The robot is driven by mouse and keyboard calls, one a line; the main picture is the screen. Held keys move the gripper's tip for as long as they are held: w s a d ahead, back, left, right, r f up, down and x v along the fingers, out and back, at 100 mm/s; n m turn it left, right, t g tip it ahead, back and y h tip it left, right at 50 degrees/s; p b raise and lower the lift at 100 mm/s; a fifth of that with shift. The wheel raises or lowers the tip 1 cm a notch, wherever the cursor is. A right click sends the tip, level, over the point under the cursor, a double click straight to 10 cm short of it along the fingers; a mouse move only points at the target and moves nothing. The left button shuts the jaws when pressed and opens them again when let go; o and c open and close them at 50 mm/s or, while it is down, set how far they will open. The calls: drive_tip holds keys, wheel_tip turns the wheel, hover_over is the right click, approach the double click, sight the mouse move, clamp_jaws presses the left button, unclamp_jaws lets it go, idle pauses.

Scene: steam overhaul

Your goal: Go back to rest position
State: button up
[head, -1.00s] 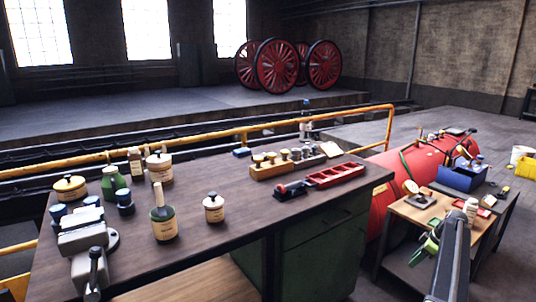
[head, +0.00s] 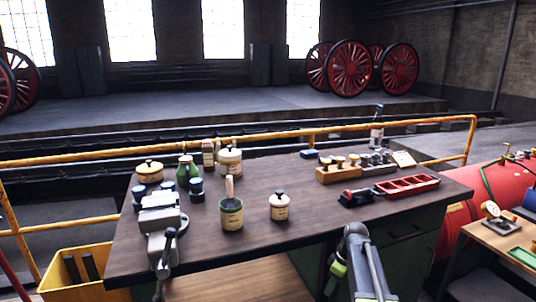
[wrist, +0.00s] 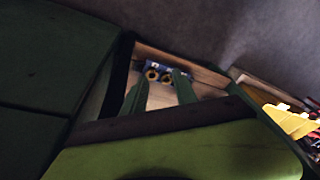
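My arm (head: 365,262) stands folded low in the head view, in front of the workbench (head: 300,225). The green end of my gripper (head: 337,274) shows only in part beside it, by the bench's front. In the wrist view, two dark green fingers of my gripper (wrist: 160,84) stand apart. Nothing shows held between them. Past the fingers, a pale wooden surface (wrist: 207,86) and a small blue thing with yellow rings (wrist: 163,72) show in dim light.
The bench carries a vise (head: 160,215), a green pot with a brush (head: 231,212), a cream tin (head: 280,207), a wooden block with knobs (head: 340,174) and a red tray (head: 407,186). A yellow bin (head: 75,283) stands left, a red boiler (head: 490,195) right.

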drive_tip(key=s+a+m+h, duration=0.1)
drive_tip(key=s+a+m, duration=0.3)
drive_tip(key=s, duration=0.4)
drive_tip(key=s+a+m+h, duration=0.1)
drive_tip(key=s+a+m, duration=0.2)
drive_tip(key=s, duration=0.4)
wheel_tip(320, 180, up, 20)
drive_tip(key=m+p, duration=0.4)
drive_tip(key=p, duration=1.6)
drive_tip(key=shift+f+g+h, duration=0.25)
drive_tip(key=shift+g+h, duration=0.05)
drive_tip(key=shift+d, duration=0.1)
